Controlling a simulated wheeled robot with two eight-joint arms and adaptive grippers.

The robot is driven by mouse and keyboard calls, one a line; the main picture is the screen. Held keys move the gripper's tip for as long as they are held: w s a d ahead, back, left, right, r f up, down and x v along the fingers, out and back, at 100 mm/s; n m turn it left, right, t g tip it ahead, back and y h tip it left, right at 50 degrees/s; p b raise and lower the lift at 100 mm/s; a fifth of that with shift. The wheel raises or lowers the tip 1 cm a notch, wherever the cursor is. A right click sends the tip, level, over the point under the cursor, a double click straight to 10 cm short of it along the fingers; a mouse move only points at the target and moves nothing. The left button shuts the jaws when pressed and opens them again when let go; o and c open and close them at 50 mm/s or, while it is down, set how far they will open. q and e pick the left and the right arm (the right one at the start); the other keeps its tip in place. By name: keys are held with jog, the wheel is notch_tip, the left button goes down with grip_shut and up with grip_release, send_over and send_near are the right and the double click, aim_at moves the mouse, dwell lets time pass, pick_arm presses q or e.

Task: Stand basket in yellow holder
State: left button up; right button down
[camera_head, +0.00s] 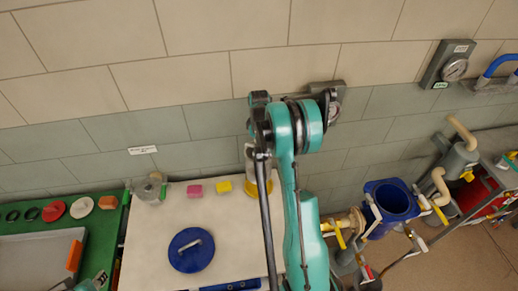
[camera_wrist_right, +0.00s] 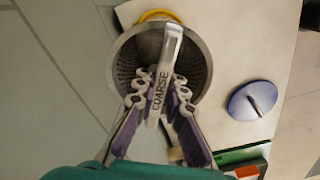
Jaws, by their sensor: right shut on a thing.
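In the right wrist view, my right gripper (camera_wrist_right: 160,95) is shut on the upright handle, marked COARSE, of a round grey mesh basket (camera_wrist_right: 198,68). The basket's open top faces the camera. A yellow arc of the holder (camera_wrist_right: 158,14) shows past the basket's far rim; the rest is hidden. In the head view, the yellow holder (camera_head: 250,188) stands at the bench's back, partly behind my right arm. A grey part of the basket (camera_head: 249,156) shows above it. Whether they touch is unclear. My left gripper (camera_head: 98,280) is barely in view at the bottom left.
A blue round lid (camera_head: 191,250) lies on the white bench (camera_head: 145,235). A green board with a tray (camera_head: 35,262) is left; a blue pot (camera_head: 391,203) and pipes are right.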

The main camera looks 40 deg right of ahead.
jog(key=shift+f+b, duration=1.55)
jog(key=shift+f, duration=0.45)
jog(key=shift+f+b, duration=1.05)
jog(key=shift+f, duration=0.2)
jog(key=shift+f+b, duration=1.25)
jog(key=shift+f, duration=0.1)
dwell(0.6)
dwell(0.4)
jog(key=c, duration=1.1)
grip_release()
jog(key=shift+r+p, duration=1.85)
jog(key=shift+r, duration=1.65)
